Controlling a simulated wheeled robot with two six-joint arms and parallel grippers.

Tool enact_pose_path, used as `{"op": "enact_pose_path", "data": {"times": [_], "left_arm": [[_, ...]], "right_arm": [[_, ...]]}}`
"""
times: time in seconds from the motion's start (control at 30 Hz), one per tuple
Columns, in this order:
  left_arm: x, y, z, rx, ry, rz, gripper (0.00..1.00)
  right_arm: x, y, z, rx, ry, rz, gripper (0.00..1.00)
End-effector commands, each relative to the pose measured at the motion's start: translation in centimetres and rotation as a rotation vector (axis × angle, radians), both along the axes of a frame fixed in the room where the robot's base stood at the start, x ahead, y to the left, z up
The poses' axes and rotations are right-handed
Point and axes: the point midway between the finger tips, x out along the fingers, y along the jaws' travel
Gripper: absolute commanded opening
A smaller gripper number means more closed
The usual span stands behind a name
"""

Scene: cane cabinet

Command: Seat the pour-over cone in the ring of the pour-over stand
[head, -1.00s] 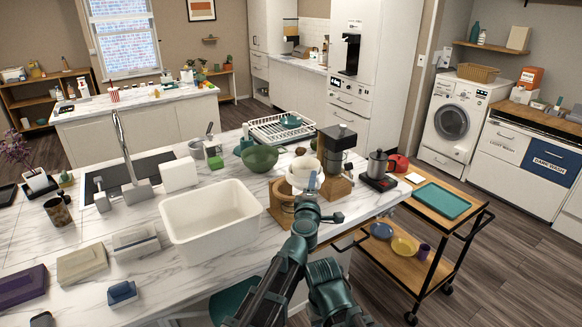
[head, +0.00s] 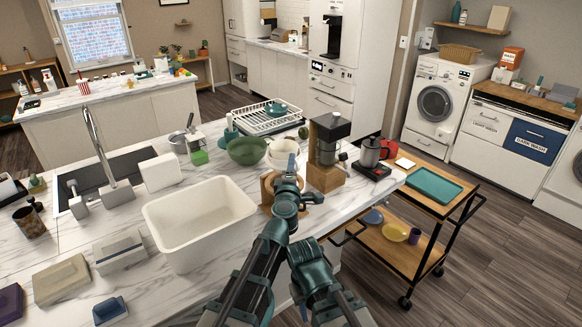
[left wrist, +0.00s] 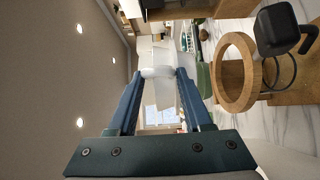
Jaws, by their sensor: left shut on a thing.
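The white pour-over cone (head: 283,150) shows beyond my left gripper (head: 289,178) in the head view. In the left wrist view, the left gripper (left wrist: 158,74) is shut on the white cone (left wrist: 160,92), between its blue fingertips. The wooden pour-over stand (head: 267,188) is partly hidden behind my gripper in the head view. Its round wooden ring (left wrist: 222,80) shows open and empty in the left wrist view. The cone is apart from the ring, held higher than it.
A coffee grinder on a wooden base (head: 325,176) stands close right of the stand. A green bowl (head: 247,151) is behind left, and a white tub (head: 200,225) is left. A kettle (head: 371,152) stands farther right. The counter (head: 160,285) is bare in front of the tub.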

Motion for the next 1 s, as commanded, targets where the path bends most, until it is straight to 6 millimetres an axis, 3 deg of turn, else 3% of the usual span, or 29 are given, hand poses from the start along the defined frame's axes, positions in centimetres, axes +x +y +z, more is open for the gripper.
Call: {"op": "enact_pose_path", "data": {"times": [0.5,1.0], "left_arm": [[0.0,0.0,-4.2,0.001,0.000,0.000,0.00],[0.0,0.0,-4.5,0.001,0.000,0.000,0.00]], "right_arm": [[0.0,0.0,-4.2,0.000,0.000,0.000,0.32],[0.0,0.0,-4.5,0.000,0.000,0.000,0.32]]}}
